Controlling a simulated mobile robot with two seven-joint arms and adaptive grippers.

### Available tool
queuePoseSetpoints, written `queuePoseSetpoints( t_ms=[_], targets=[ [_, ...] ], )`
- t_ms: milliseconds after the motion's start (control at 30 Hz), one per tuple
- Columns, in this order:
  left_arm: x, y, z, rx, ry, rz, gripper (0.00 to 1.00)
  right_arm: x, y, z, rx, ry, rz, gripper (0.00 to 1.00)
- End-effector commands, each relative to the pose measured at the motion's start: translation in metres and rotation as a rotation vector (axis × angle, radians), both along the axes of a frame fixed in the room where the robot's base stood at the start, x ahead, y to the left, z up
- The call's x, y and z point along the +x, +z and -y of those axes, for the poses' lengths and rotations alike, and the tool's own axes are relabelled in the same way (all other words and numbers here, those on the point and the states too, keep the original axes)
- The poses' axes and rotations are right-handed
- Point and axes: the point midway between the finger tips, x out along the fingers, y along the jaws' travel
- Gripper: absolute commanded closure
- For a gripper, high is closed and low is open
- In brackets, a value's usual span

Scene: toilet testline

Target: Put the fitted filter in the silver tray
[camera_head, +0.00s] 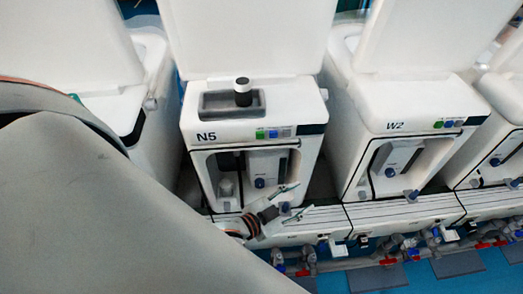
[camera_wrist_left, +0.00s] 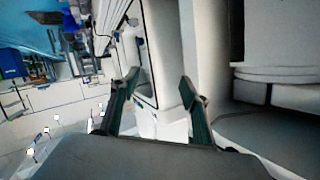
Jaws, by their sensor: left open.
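My left gripper (camera_head: 304,197) is open and empty, low in front of the white machine marked N5 (camera_head: 195,110). Its two fingers point right, near the machine's lower right front edge. In the left wrist view the open fingers (camera_wrist_left: 160,82) have nothing between them. A grey tray-like recess (camera_head: 212,105) is in the top of N5. A dark cylinder with a pale band (camera_head: 243,92) stands upright in it. A pale rounded part (camera_head: 227,187) sits inside N5's front opening; I cannot tell whether it or the cylinder is the fitted filter. My right gripper is not in view.
A similar machine marked W2 (camera_head: 395,145) stands to the right, with a narrow gap between. Raised white lids stand behind. A white ledge (camera_head: 390,212) and pipes with valves (camera_head: 400,245) run along the front. My grey arm covers the lower left.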

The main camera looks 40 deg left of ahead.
Motion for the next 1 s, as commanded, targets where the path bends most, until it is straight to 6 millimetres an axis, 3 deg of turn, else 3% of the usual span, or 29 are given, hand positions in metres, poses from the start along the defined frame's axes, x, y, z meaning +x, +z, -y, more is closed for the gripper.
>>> queuePoseSetpoints(
  t_ms=[33, 100, 200, 300, 433, 1000],
  targets=[
    [-0.023, -0.028, -0.013, -0.021, 0.047, -0.093, 0.54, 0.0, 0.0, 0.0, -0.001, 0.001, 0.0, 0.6],
    [-0.05, -0.058, -0.029, -0.044, 0.101, -0.202, 0.54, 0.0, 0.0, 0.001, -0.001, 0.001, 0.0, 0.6],
    [-0.082, -0.088, -0.044, -0.067, 0.158, -0.317, 0.54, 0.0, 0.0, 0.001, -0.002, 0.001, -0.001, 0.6],
    [-0.102, -0.105, -0.053, -0.078, 0.191, -0.383, 0.54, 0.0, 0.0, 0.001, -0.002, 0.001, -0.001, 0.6],
    [-0.111, -0.112, -0.057, -0.086, 0.206, -0.411, 0.54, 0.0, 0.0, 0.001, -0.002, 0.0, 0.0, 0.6],
    [-0.11, -0.111, -0.056, -0.084, 0.203, -0.408, 0.54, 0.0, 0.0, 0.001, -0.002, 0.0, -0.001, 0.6]
  ],
)
